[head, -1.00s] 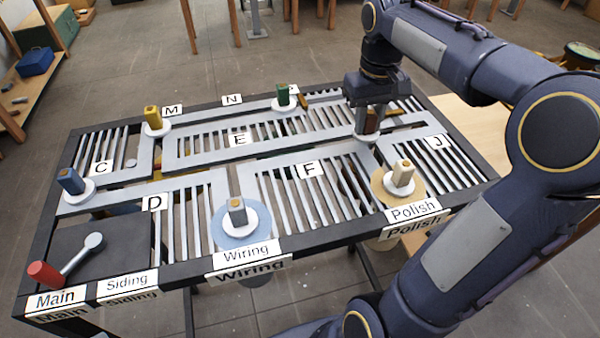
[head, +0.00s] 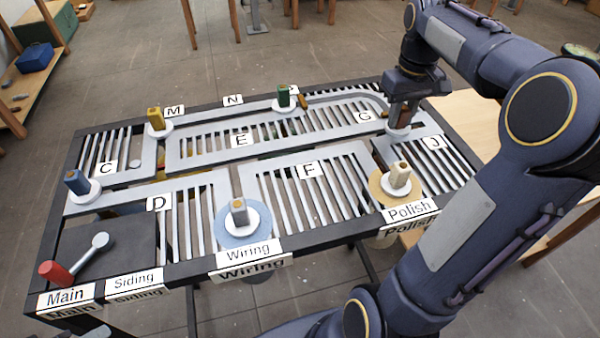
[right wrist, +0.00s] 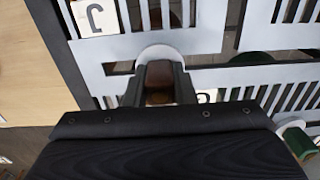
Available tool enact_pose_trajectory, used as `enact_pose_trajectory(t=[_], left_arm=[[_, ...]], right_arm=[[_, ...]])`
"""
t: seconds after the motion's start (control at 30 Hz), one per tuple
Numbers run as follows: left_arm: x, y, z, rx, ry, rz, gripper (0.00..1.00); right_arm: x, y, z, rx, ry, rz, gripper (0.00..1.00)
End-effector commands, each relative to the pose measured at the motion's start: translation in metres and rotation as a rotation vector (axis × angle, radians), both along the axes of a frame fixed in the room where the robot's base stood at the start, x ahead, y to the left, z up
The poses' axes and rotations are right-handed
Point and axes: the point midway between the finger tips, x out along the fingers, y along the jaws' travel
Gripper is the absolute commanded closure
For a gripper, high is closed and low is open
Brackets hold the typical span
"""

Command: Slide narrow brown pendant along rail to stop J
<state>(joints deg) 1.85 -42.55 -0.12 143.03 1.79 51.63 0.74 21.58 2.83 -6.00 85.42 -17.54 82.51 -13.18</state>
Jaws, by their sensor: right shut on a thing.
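My right gripper (head: 404,116) is shut on the narrow brown pendant (right wrist: 160,78), whose brown top shows between the fingers in the right wrist view. The pendant's white collar (head: 397,133) sits on the grey rail near the right end of the table. The label J (head: 434,143) lies just right of and in front of the gripper, and it also shows at the upper left of the right wrist view (right wrist: 95,17). The pendant's lower part is hidden. My left gripper is not in view.
A cream pendant (head: 399,176) stands in the round Polish station, in front of the gripper. A green pendant (head: 284,97) stands at the back, near label N. Grey (head: 239,212), blue (head: 77,182) and yellow (head: 156,118) pendants stand farther left. A red-ended lever (head: 56,273) is at front left.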

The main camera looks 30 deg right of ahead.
Motion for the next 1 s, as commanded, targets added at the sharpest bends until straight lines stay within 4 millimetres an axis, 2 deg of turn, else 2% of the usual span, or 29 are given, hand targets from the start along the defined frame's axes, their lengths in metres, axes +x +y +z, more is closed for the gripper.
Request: enact_pose_trajectory(t=[0.23, 0.73, 1.0], left_arm=[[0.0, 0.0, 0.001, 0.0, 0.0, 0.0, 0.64], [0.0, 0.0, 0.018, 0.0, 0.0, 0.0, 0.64], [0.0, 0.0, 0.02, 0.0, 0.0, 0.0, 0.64]], right_arm=[[-0.001, -0.003, 0.0, 0.0, 0.002, -0.003, 0.96], [-0.012, -0.049, 0.001, 0.001, 0.003, -0.004, 0.96], [-0.015, -0.058, 0.0, -0.001, 0.002, -0.001, 0.96]])
